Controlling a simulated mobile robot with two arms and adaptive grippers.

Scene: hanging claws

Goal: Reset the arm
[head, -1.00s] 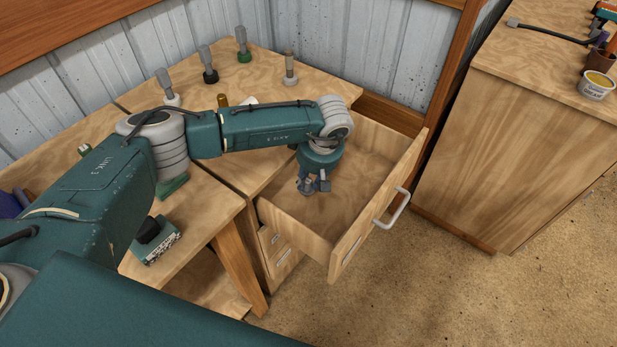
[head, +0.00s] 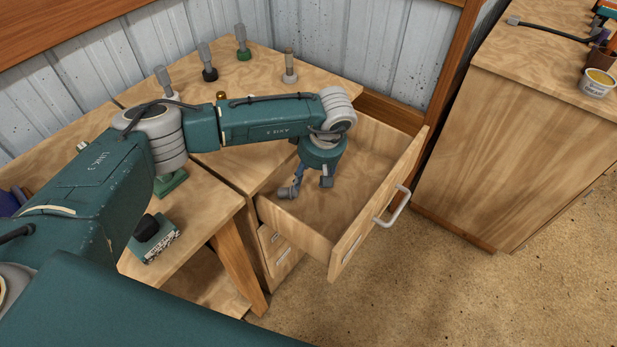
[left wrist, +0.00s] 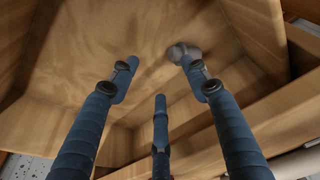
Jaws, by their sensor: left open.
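My left gripper (head: 308,184) is open, pointing down inside the open drawer (head: 378,213). Its blue fingers (left wrist: 155,85) are spread in the left wrist view, with bare wood between them. A small grey rounded thing (left wrist: 184,52) shows by the tip of the right-hand finger in that view. In the head view a grey piece (head: 287,191) shows by the left-hand fingertip. I cannot tell whether it touches the finger, and part of it is hidden. My right gripper is not in view.
Upright grey-topped pieces on green (head: 243,55), black (head: 209,74) and pale bases stand at the table's back, with a wooden-topped one (head: 289,66) near the right. The drawer handle (head: 394,207) juts out. A separate cabinet (head: 530,140) stands right; floor between is clear.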

